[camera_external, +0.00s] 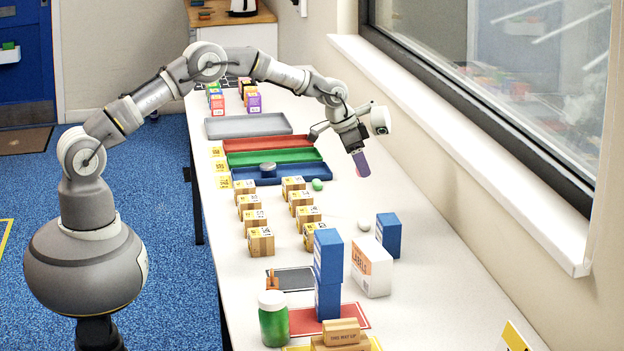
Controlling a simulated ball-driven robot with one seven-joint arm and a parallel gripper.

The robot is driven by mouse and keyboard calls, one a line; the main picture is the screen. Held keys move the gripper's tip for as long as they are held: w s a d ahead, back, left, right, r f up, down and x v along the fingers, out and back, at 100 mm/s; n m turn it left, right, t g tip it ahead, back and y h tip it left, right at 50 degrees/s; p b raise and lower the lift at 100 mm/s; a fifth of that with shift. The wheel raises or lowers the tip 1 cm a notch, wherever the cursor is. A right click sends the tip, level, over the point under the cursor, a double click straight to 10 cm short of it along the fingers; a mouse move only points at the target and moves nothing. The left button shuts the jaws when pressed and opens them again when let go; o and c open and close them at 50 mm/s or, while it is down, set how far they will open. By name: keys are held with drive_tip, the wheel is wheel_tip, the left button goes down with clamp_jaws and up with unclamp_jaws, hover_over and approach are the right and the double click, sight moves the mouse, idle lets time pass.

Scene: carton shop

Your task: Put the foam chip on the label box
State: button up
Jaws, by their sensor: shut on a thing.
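My gripper (357,150) points down above the far side of the table, right of the trays. It is shut on a purple, rounded oblong piece (362,165), which looks like the foam chip, and holds it clear of the table. The label box (371,268) is a white carton with orange print and lettering on its front. It stands upright on the right side of the table, nearer the camera than my gripper. Its pale top looks bare. My gripper is well apart from it.
A blue box (388,235) stands right behind the label box, and a taller blue stack (328,272) stands to its left. A small white rounded thing (364,225) lies behind it. Several brown cartons (261,241) stand in rows at left. The window sill (460,150) borders the right side.

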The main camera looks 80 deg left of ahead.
drive_tip(key=s+d+r+m+p, duration=0.15)
drive_tip(key=s+d, duration=0.25)
drive_tip(key=d, duration=0.6)
drive_tip(key=s+d+r+p, duration=0.1)
drive_tip(key=s+d+p, duration=0.15)
drive_tip(key=d, duration=0.75)
drive_tip(key=s+d+r+m+h+p, duration=0.1)
drive_tip(key=s+d+r+m+p, duration=0.15)
drive_tip(key=s+d, duration=1.15)
drive_tip(key=b, duration=0.2)
hover_over(378, 249)
drive_tip(key=s, duration=0.1)
drive_tip(key=shift+s+a+f+n, duration=0.1)
drive_tip(key=shift+a+f+n, duration=0.1)
drive_tip(key=shift+f, duration=0.4)
drive_tip(key=shift+s+a+f+n, duration=0.1)
drive_tip(key=shift+a+f, duration=0.05)
drive_tip(key=shift+f, duration=0.4)
drive_tip(key=shift+w+f, duration=0.1)
drive_tip(key=shift+f, duration=0.2)
drive_tip(key=shift+f+b, duration=0.55)
drive_tip(key=shift+f, duration=0.9)
drive_tip(key=shift+f, duration=0.1)
drive_tip(key=o, duration=1)
